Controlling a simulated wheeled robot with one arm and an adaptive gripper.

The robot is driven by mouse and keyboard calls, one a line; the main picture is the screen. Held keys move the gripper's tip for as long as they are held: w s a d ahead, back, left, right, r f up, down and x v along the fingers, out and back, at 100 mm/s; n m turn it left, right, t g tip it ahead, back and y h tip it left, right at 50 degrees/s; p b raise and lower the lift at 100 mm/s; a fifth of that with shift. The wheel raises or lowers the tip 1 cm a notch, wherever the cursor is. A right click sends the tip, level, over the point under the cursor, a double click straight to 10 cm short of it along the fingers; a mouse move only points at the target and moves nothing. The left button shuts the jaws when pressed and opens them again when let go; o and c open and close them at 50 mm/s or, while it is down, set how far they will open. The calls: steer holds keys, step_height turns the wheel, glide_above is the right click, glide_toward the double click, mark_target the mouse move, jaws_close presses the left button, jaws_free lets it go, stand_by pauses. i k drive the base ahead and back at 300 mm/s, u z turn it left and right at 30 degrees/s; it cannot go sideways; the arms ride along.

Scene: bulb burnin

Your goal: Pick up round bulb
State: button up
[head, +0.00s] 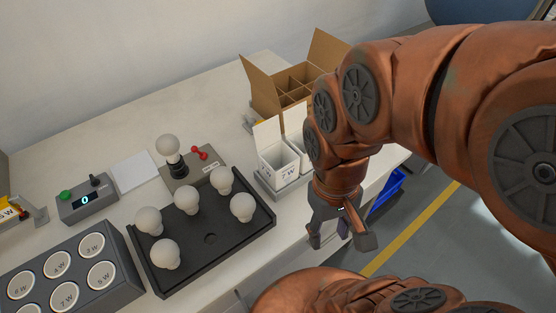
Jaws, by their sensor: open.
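Several round white bulbs stand in a black tray (225,246) on the bench. One bulb (242,207) is at the tray's right, one (221,180) at the back right, one (187,200) near the middle, one (149,221) at the left and one (165,254) at the front left. Another round bulb (168,147) sits upright in a dark socket (176,166) behind the tray. My gripper (341,240) is open and empty, pointing down to the right of the tray, apart from all the bulbs. It appears to be beyond the bench's front edge.
A block with labelled round wells (72,252) stands at the left. A grey box with a display (87,201) is behind it. White labelled bins (278,160) and a divided cardboard box (279,90) stand right of the socket. A blue crate (387,190) is below the bench.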

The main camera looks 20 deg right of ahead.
mark_target(168, 145)
steer(key=u, duration=0.9)
steer(key=k, duration=1.2)
steer(key=u, duration=1.8)
steer(key=i, duration=0.95)
steer(key=z, duration=0.8)
steer(key=i, duration=0.6)
steer(key=z, duration=0.65)
